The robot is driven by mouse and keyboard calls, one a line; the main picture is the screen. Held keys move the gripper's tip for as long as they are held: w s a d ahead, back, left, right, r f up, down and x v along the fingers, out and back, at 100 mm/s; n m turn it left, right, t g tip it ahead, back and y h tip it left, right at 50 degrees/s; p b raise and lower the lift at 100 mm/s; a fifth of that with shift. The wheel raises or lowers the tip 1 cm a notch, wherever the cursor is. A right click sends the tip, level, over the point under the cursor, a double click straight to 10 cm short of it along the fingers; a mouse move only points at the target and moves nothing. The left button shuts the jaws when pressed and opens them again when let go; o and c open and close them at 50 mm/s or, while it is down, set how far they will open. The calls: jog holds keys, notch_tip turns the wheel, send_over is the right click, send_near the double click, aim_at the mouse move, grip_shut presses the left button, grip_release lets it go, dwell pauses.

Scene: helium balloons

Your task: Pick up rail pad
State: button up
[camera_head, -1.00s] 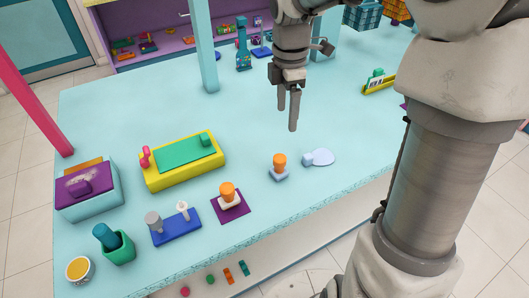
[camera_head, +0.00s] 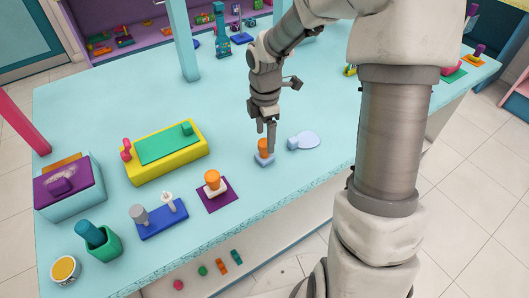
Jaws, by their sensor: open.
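A small piece with an orange upright knob on a blue-grey square pad (camera_head: 264,160) stands near the front edge of the light blue table. My gripper (camera_head: 266,141) points down at this piece, with its fingers at the orange knob. One finger partly covers the knob, and I cannot tell whether it touches. The piece still rests on the table. A similar orange knob on a white base (camera_head: 215,189) stands on a purple mat to the left. No label shows which of these is the rail pad.
A pale blue round paddle-like object (camera_head: 307,141) lies close to the right of my gripper. A blue board (camera_head: 163,222) with two upright pieces and a yellow tray (camera_head: 190,158) with a green top are to the left.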

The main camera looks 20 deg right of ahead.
aim_at(264, 142)
notch_tip(264, 142, down, 4)
jog(key=shift+a+r, duration=0.1)
jog(key=shift+r, duration=0.05)
grip_shut()
dwell(0.4)
